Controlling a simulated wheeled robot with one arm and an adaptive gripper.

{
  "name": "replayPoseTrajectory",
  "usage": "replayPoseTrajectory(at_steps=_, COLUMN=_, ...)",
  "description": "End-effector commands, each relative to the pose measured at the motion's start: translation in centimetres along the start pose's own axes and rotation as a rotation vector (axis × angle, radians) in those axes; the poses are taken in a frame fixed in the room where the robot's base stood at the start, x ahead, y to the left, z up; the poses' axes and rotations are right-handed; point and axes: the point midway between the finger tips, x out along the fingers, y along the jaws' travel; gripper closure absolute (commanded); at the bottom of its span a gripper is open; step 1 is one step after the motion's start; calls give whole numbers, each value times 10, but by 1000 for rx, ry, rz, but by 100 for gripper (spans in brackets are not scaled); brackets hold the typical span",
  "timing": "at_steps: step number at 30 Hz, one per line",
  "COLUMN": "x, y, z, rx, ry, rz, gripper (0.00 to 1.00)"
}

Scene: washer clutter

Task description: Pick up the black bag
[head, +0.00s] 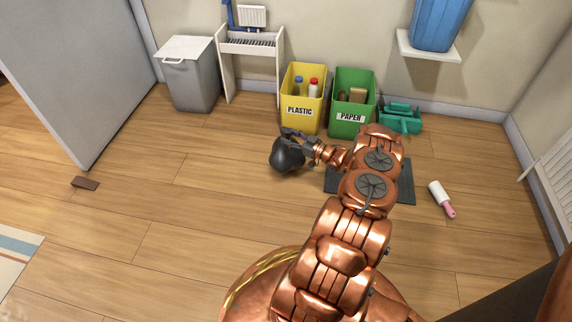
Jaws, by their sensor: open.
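A black bag (287,157), dark and rounded, is on the wooden floor in the middle of the head view, left of the dark mat. My gripper (287,137) is at the top of the bag, reaching in from the right. Its fingers are open around or just above the bag's top. The dark fingers blend with the bag, so I cannot tell whether they touch it. My arm hides part of the floor to the right.
Behind stand a yellow PLASTIC bin (300,112), a green PAPER bin (348,123) and a green dustpan-like item (402,120). A dark mat (405,185) lies under my arm. A lint roller (439,196) is at right. A grey bin (190,80) stands at left. Left floor is mostly clear.

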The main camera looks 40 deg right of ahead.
Motion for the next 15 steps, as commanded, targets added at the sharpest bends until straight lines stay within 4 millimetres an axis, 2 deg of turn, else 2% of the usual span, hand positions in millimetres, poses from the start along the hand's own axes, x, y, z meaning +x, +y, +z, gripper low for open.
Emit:
replayPoseTrajectory(at_steps=3, x=14, y=0, z=1, rx=-2, ry=2, rz=-1, gripper=48)
replayPoseTrajectory(at_steps=6, x=19, y=0, z=-1, rx=-2, ry=2, rz=-1, gripper=48)
replayPoseTrajectory(at_steps=13, x=20, y=0, z=-2, rx=-1, ry=2, rz=0, gripper=48)
replayPoseTrajectory(at_steps=15, x=20, y=0, z=-2, rx=-2, ry=2, rz=0, gripper=54)
